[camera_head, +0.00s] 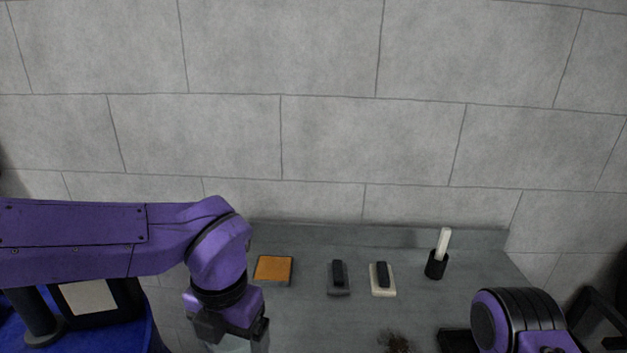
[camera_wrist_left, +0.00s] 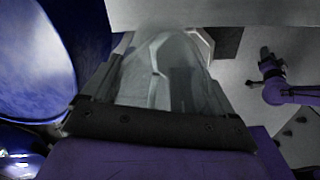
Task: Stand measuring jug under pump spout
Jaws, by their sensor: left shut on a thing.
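My left gripper (camera_head: 238,335) reaches down at the lower left of the head view. It is shut on a clear, see-through vessel, the measuring jug (camera_head: 232,346), whose lower part is cut off by the frame. In the left wrist view the jug (camera_wrist_left: 160,75) fills the space between the fingers, above the black gripper body (camera_wrist_left: 150,128). My right arm (camera_head: 520,322) shows at the lower right. In the left wrist view a small dark end, seemingly my right gripper (camera_wrist_left: 268,66), shows, too small to read. I cannot make out a pump spout.
A grey bench (camera_head: 310,315) stands against the block wall, with an orange pad (camera_head: 273,269), a dark block (camera_head: 338,278), a pale block (camera_head: 382,279) and a black cup (camera_head: 437,264) holding a white stick. A blue surface (camera_head: 90,335) is at left. A brown bristly thing (camera_head: 396,342) lies near front.

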